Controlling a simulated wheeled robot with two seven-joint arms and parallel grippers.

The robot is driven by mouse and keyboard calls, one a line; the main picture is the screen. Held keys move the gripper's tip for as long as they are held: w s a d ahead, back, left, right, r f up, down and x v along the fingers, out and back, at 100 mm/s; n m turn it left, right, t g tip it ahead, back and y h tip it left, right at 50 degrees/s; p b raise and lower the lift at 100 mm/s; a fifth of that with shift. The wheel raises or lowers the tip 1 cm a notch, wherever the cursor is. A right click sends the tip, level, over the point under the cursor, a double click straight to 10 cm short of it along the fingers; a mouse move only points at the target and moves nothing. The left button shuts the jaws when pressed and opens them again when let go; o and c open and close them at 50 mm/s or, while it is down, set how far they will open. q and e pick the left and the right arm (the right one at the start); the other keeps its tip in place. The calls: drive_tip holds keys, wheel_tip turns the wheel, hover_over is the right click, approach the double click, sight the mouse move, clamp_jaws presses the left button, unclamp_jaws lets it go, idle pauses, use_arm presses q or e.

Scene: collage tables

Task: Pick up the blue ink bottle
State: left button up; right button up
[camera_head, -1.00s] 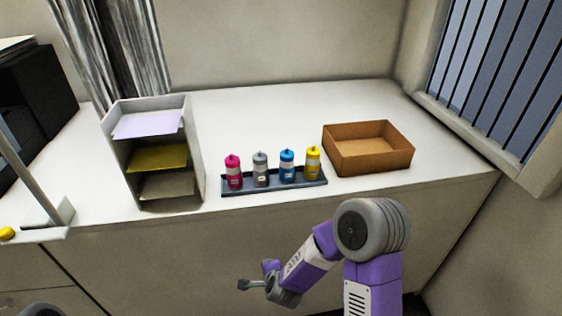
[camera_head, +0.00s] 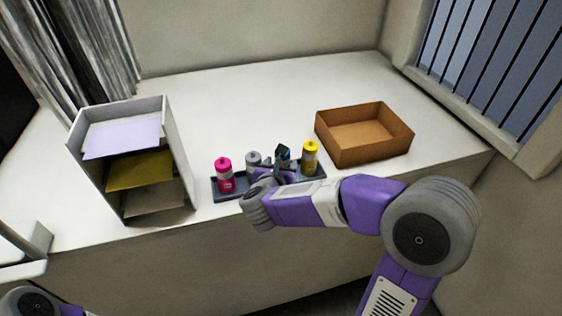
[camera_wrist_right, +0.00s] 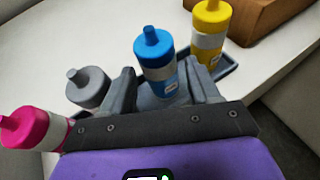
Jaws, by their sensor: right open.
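The blue ink bottle (camera_wrist_right: 157,62) stands upright in the right wrist view, between the two spread fingers of my right gripper (camera_wrist_right: 162,88). The fingers are open, one on each side of its lower body; whether either touches it I cannot tell. In the head view my right gripper (camera_head: 280,161) is over the dark tray (camera_head: 228,195) and hides most of the blue bottle. The tray also holds a magenta bottle (camera_head: 225,176), a grey bottle (camera_head: 253,160) and a yellow bottle (camera_head: 310,157). My left gripper is out of view.
A brown open box (camera_head: 365,151) stands right of the tray. A grey shelf unit (camera_head: 183,160) with paper stands to the left. The white table (camera_head: 230,105) is clear behind the tray. The grey and yellow bottles stand close beside my right gripper's fingers.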

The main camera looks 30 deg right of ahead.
drive_tip(key=x, duration=0.4)
drive_tip(key=shift+w+f, duration=0.2)
drive_tip(key=shift+w, duration=0.05)
drive_tip(key=shift+c, duration=0.2)
drive_tip(key=c, duration=0.7)
